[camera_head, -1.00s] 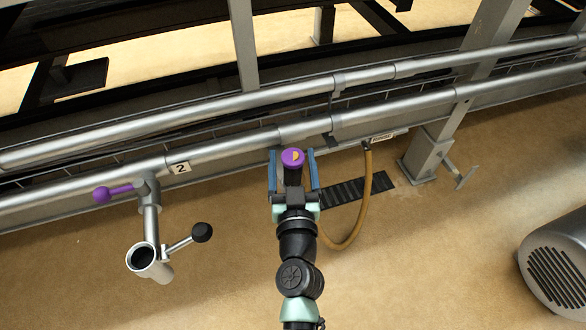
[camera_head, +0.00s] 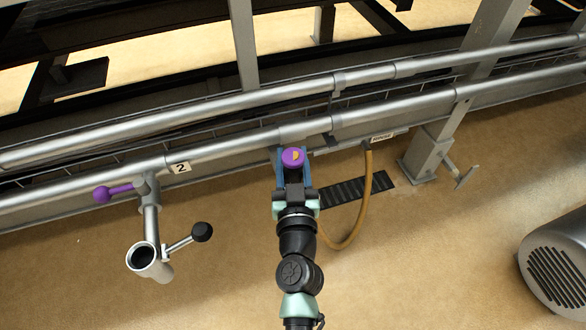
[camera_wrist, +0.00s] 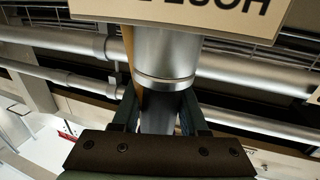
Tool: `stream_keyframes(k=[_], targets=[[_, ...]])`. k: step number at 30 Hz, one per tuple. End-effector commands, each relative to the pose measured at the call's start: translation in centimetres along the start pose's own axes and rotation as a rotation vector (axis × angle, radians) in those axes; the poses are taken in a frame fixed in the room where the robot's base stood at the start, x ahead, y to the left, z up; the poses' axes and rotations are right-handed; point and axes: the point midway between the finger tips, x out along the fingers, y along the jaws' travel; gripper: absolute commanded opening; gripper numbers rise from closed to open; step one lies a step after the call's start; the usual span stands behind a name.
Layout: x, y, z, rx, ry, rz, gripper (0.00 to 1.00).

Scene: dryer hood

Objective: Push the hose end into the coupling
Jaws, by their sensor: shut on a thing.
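My gripper (camera_head: 293,168) is shut on the hose end (camera_head: 293,157), which shows a purple face with a yellow mark between the blue fingers. The tan hose (camera_head: 366,205) hangs in a loop from the rail and passes behind my gripper. The coupling (camera_head: 144,257) is an open silver pipe mouth with a dark inside, to the left of and below my gripper. A lever with a black knob (camera_head: 202,232) sticks out from its right side. The hose end is well apart from the coupling.
A purple-knobbed handle (camera_head: 103,195) sits on the pipe above the coupling, near a "2" label (camera_head: 180,168). Silver pipes (camera_head: 400,113) run behind my gripper. A dark floor grate (camera_head: 355,190), a grey post (camera_head: 427,155) and a ribbed motor (camera_head: 556,262) stand to the right.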

Motion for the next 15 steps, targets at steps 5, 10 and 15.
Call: stream_keyframes(k=[5,10,15], targets=[[0.0,0.0,-0.3,0.0,0.002,0.001,0.0],[0.0,0.0,-2.1,0.0,0.003,0.001,0.0],[0.0,0.0,-5.1,0.0,0.004,0.001,0.0]])
